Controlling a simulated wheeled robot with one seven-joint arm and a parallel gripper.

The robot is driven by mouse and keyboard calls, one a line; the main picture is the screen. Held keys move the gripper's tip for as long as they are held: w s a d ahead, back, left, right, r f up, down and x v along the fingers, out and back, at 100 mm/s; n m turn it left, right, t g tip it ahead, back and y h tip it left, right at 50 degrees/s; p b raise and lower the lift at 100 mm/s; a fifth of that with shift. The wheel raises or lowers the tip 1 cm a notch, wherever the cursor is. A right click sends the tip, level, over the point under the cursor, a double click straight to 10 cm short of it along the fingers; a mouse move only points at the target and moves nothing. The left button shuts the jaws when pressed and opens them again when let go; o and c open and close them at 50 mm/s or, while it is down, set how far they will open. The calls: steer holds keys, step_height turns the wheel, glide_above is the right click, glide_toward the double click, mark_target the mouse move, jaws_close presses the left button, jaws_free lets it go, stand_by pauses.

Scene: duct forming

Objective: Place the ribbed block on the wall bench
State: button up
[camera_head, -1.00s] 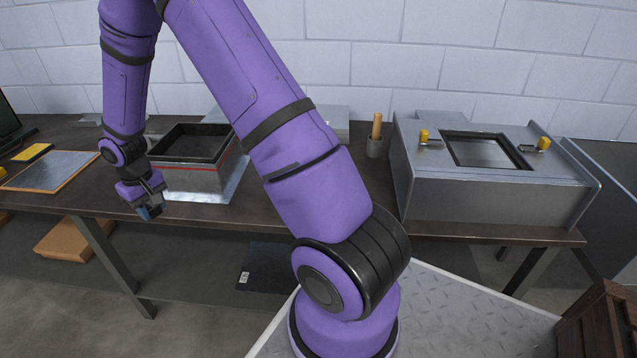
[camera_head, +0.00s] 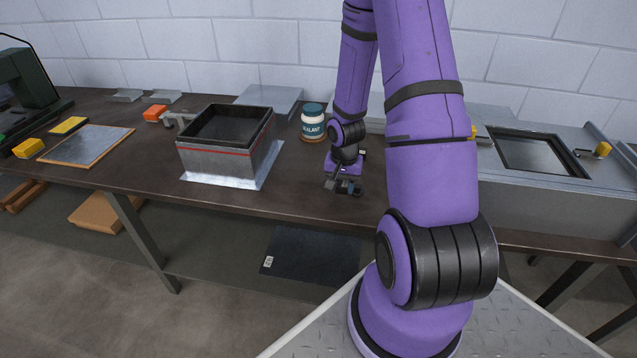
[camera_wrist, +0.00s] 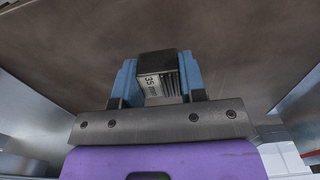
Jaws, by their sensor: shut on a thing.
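The ribbed block (camera_wrist: 160,77) is dark, with a white label reading 35 and ribs on its side, between the blue fingertips in the wrist view. My gripper (camera_wrist: 160,80) is shut on it. In the head view my gripper (camera_head: 343,187) hangs over the wall bench (camera_head: 285,200), right of the metal duct box and in front of the sealant jar. The block is too small there to make out clearly. The bench's dark brown top also fills much of the wrist view (camera_wrist: 245,50). I cannot tell whether the block touches the bench.
The open duct box (camera_head: 225,158) stands left of my gripper, and the sealant jar (camera_head: 312,122) behind it. A grey metal housing (camera_head: 560,200) stands at the right. A framed sheet (camera_head: 88,146) and yellow and orange blocks lie at the left. The bench between box and gripper is clear.

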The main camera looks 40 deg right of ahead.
glide_above(297, 194)
steer(key=shift+d+f, duration=0.1)
steer(key=shift+f, duration=2.3)
steer(key=shift+f, duration=0.1)
steer(key=o, duration=1)
steer(key=shift+o, duration=0.2)
